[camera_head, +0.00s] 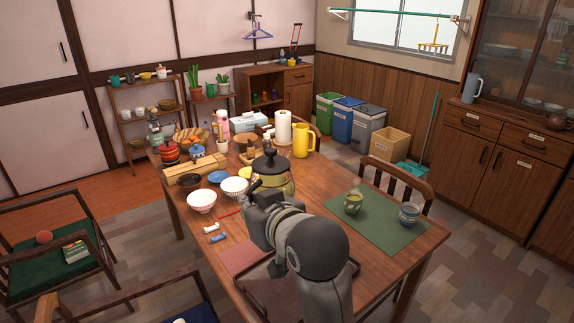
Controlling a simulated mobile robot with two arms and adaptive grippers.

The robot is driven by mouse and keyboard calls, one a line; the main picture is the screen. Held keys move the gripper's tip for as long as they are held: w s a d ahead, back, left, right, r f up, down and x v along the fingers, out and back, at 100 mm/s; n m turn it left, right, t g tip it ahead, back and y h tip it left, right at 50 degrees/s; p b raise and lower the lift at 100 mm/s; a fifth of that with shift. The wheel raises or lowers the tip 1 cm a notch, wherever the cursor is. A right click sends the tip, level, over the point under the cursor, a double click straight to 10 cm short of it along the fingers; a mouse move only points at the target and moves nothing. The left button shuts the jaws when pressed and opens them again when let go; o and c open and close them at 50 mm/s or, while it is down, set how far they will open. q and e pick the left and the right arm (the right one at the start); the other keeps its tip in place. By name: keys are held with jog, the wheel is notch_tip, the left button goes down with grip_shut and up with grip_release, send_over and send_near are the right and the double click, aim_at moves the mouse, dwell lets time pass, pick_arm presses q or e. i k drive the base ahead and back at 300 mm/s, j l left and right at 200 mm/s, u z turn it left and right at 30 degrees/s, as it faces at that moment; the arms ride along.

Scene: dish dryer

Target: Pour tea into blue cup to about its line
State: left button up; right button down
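The blue cup (409,214), with pale bands, stands upright on a green mat (378,234) at the table's right. A yellow-green cup (353,203) stands left of it. A teapot or kettle (282,184) with a dark lid and olive-yellow body stands near the table's middle, partly hidden behind my arm. One arm, seemingly my right, comes in from the bottom. Its gripper (258,207) is at the teapot's near left side, and its fingertips are too small and covered to read. I cannot tell whether it touches the teapot. The blue cup's line and contents are unclear. My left gripper is out of view.
A yellow pitcher (303,140), a paper roll (283,127), bowls (201,201) and a red pot (169,152) crowd the table's left and back. A dark tray (338,281) lies under my arm. A chair (398,183) stands behind the mat. The mat around the cups is clear.

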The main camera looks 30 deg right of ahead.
aim_at(409, 215)
jog(key=z, duration=0.95)
